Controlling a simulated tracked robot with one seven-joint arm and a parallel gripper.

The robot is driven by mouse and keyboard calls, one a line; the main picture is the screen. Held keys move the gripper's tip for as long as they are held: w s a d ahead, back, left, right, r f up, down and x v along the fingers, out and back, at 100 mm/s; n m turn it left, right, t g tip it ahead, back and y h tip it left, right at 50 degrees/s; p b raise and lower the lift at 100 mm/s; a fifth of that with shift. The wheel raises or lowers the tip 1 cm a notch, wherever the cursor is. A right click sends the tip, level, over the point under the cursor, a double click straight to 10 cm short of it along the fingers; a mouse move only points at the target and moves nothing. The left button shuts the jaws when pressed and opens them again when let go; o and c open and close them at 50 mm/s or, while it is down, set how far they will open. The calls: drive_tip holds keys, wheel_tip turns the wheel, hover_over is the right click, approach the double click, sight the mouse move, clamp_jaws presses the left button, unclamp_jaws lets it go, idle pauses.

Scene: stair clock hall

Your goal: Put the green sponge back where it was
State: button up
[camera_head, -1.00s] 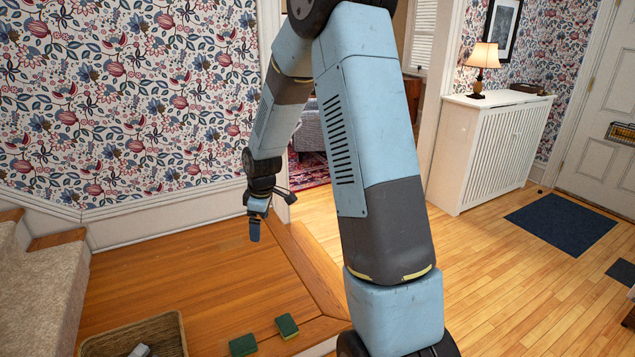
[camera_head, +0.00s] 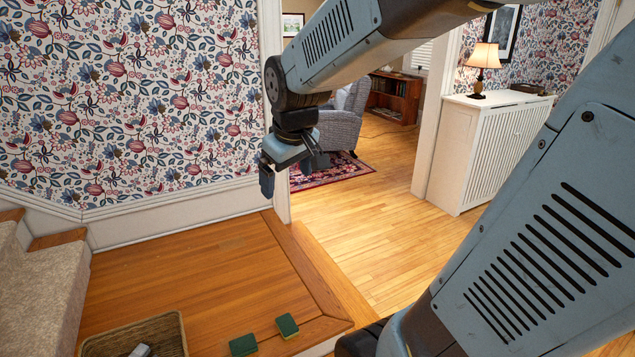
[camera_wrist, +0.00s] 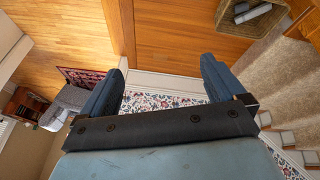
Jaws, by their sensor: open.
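Two green sponges lie on the wooden landing near the front edge of the head view. One green sponge (camera_head: 243,345) is on the left, and the other green sponge (camera_head: 287,326) lies a little to its right and farther back. A small gap separates them. My gripper (camera_head: 292,176) hangs in the air well above and beyond them, near the wall corner. Its jaws are open, with nothing between the fingers in the wrist view (camera_wrist: 160,85). Neither sponge shows in the wrist view.
A wicker basket (camera_head: 172,324) with grey items stands left of the sponges; it also shows in the wrist view (camera_wrist: 277,17). Carpeted stairs (camera_head: 50,290) are at the left. The landing (camera_head: 185,270) has bare room and a raised edge at right.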

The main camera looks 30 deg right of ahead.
drive_tip(key=s+r+m+t, duration=0.1)
drive_tip(key=s+r+m, duration=0.2)
drive_tip(key=s, duration=0.8)
drive_tip(key=shift+s+d+r+m, duration=0.2)
drive_tip(key=shift+s+d+m, duration=0.05)
drive_tip(key=shift+d+m, duration=0.1)
idle(0.5)
